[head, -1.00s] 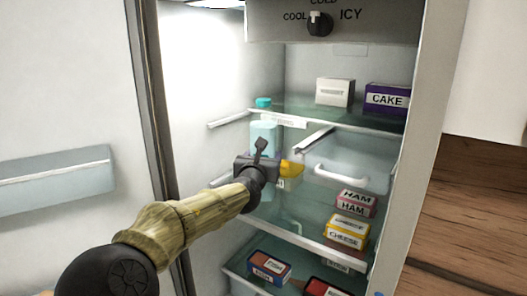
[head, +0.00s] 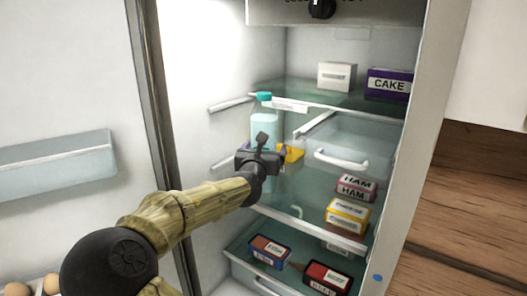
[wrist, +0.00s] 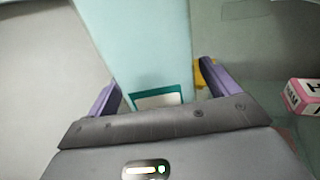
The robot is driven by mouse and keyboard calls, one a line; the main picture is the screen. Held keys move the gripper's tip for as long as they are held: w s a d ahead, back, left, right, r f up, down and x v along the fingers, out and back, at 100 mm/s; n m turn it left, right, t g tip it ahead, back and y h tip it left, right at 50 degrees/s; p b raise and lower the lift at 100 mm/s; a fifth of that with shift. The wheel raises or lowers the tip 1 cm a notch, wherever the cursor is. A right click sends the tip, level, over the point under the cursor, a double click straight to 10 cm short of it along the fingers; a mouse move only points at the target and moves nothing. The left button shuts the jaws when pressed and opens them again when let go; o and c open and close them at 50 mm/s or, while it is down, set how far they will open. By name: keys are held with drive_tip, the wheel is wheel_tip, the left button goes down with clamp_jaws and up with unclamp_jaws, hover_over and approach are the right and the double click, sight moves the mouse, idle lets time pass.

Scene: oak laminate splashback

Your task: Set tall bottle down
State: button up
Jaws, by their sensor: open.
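The tall bottle (head: 264,130) is pale blue with a teal cap. It is at the left side of the open fridge, in front of the upper shelf's left end, and its cap looks slightly tilted. The fingers are apart, with a gap visible on the right.
A yellow item (head: 291,153) is just right of my gripper. A white box (head: 337,76) and a cake box (head: 389,84) are on the upper shelf (head: 320,105). Several boxes lie below.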

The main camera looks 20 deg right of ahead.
drive_tip(key=shift+r, duration=0.15)
drive_tip(key=b+v, duration=0.2)
drive_tip(key=v, duration=1)
idle(0.5)
